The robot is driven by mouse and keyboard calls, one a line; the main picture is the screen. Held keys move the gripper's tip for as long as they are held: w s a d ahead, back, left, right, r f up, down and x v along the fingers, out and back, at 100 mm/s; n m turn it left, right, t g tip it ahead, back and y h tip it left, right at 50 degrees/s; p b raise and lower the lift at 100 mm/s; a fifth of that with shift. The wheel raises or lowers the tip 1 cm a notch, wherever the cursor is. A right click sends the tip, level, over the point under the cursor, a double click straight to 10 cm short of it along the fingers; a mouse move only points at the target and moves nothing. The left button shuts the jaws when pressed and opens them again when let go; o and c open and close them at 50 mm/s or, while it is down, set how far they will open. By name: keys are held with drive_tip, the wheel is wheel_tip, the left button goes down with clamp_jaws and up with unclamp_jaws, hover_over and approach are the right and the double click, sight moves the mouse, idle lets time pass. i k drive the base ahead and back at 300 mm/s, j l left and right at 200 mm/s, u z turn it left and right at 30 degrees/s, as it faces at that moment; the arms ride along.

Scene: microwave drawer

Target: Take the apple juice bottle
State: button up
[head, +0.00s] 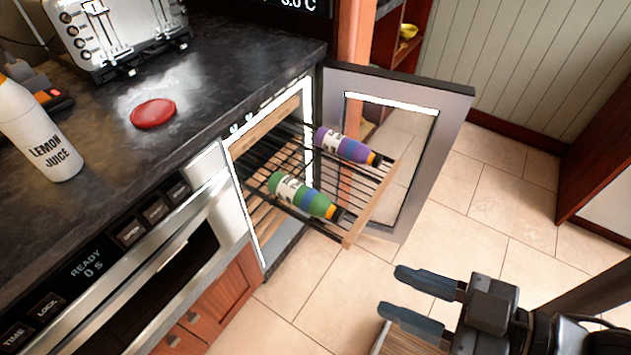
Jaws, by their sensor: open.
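A green bottle (295,194) with a white label and a dark cap lies on its side on a pulled-out wire rack (347,243) in the open cooler. A purple bottle (350,149) with an orange neck and dark cap lies behind it on the same rack. Their label words are too small to read, so I cannot tell for sure which is apple juice. My gripper (396,290) is open and empty, to the right of the rack and lower in the picture, apart from both bottles. Its two fingers point left.
The cooler door (410,165) stands open behind and right of the rack. On the dark counter (215,75) stand a lemon juice bottle (40,135), a red disc (153,113) and a toaster (120,35). A microwave drawer (150,255) is at lower left. Tiled floor (330,290) is open between rack and gripper.

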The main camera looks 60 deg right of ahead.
sight(310, 200)
drive_tip(key=k+l+u, duration=0.1)
drive_tip(key=l, duration=0.3)
drive_tip(key=k+l+u, duration=0.15)
drive_tip(key=l, duration=0.2)
drive_tip(key=k+l+u, duration=0.1)
drive_tip(key=l, duration=0.3)
drive_tip(key=k+l+u, duration=0.1)
drive_tip(key=l, duration=0.25)
drive_tip(key=k+l+u, duration=0.1)
drive_tip(key=k+l, duration=0.2)
drive_tip(key=i+l+u, duration=0.2)
drive_tip(key=l, duration=0.65)
drive_tip(key=l+u, duration=0.2)
drive_tip(key=l, duration=0.6)
drive_tip(key=i+j+u, duration=0.1)
drive_tip(key=j, duration=0.95)
drive_tip(key=i+j, duration=0.2)
drive_tip(key=i, duration=0.15)
drive_tip(key=i+j+u, duration=0.1)
drive_tip(key=i+j, duration=0.1)
drive_tip(key=i, duration=0.1)
